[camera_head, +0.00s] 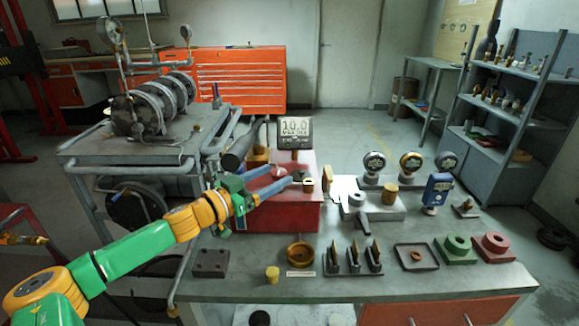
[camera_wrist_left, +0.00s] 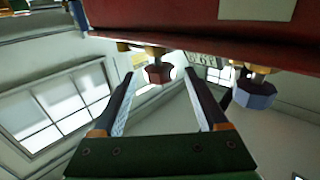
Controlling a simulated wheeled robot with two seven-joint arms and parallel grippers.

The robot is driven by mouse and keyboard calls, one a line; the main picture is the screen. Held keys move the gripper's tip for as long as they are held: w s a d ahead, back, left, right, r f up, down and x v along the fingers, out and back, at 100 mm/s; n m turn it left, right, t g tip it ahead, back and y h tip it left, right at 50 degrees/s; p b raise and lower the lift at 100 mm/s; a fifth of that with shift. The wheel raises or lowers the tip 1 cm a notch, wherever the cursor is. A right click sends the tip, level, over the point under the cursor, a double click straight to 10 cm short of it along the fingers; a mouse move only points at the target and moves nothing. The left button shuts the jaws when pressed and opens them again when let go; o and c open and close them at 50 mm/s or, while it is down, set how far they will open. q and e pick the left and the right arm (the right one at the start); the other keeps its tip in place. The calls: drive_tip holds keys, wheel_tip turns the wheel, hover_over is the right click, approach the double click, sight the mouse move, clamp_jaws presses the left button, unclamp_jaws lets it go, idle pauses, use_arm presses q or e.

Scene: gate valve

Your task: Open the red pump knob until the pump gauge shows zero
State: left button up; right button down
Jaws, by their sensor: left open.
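The pump gauge (camera_head: 295,133) is a dark square display reading about 10.0 behind the red pump box (camera_head: 293,213). The red knob (camera_head: 279,172) is at the box top; the left wrist view shows it (camera_wrist_left: 158,74) as a small faceted knob under a red edge. My left gripper (camera_head: 283,176) is open, its two fingers reaching right beside the knob. In the left wrist view the knob appears between the fingertips (camera_wrist_left: 160,76); contact cannot be told. A grey-blue knob (camera_wrist_left: 255,92) lies right of the fingers. My right gripper is not in view.
Several round gauges, including one (camera_head: 374,162), stand on the workbench (camera_head: 420,285) at right. A blue device (camera_head: 437,190), a brass ring (camera_head: 300,254) and a black tray (camera_head: 416,257) are there too. A metal pump machine (camera_head: 150,108) stands left of the bench.

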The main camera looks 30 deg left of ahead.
sight(285, 170)
use_arm(q)
drive_tip(key=p+x, duration=0.2)
drive_tip(key=x, duration=0.1)
drive_tip(key=shift+w+r, duration=0.2)
drive_tip(key=shift+w, duration=0.1)
drive_tip(key=shift+w+d+f+p, duration=0.15)
drive_tip(key=shift+w+d+p, duration=0.05)
drive_tip(key=shift+w, duration=0.3)
drive_tip(key=shift+w+d+f+p, duration=0.1)
drive_tip(key=shift+w+d+p, duration=0.05)
drive_tip(key=shift+w, duration=0.4)
clamp_jaws()
